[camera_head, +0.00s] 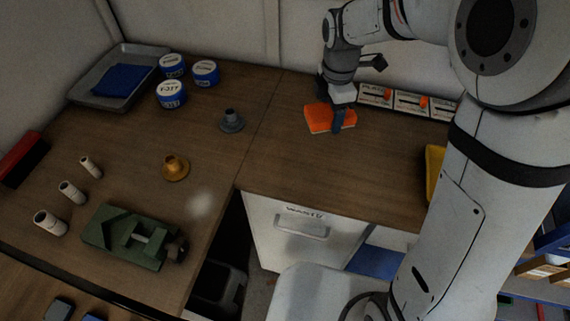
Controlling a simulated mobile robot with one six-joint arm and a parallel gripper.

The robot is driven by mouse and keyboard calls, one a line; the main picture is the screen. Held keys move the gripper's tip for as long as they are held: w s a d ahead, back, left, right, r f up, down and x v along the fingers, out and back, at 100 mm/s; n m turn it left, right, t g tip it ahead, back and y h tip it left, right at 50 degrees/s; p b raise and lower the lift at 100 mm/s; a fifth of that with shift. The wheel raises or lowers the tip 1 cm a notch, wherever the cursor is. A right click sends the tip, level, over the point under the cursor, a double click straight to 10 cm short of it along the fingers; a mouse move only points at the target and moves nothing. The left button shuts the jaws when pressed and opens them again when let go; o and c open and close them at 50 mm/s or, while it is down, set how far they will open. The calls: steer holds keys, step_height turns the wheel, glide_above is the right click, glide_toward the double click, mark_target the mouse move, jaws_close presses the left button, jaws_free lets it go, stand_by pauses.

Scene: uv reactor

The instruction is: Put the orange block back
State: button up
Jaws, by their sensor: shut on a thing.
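The orange block (318,117) is a flat orange piece with a paler lower edge. It is at the back of the wooden worktop, right of the seam between the two top panels. My gripper (339,121) points down over the block's right part and is shut on it. One dark finger shows in front of the block; the other finger is hidden. I cannot tell whether the block touches the worktop.
White labelled boxes with orange marks (412,103) stand at the back wall, right of my gripper. A grey flanged part (231,121) stands to the left. A green vise (128,238), blue-white tins (171,94) and a grey tray (88,93) are farther left. Worktop before the block is clear.

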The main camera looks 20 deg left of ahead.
steer(key=s+a+r+n, duration=0.1)
steer(key=s+a+n, duration=0.6)
steer(key=s+a, duration=0.25)
steer(key=p, duration=0.1)
glide_above(281, 169)
steer(key=shift+n, duration=0.4)
step_height(281, 169, down, 6)
steer(key=shift+r, duration=0.15)
steer(key=shift+f, duration=2.05)
steer(key=shift+f, duration=0.1)
steer(key=shift+f, duration=0.15)
steer(key=o, duration=1)
step_height(281, 169, up, 12)
steer(key=shift+r, duration=0.25)
steer(key=shift+d, duration=0.15)
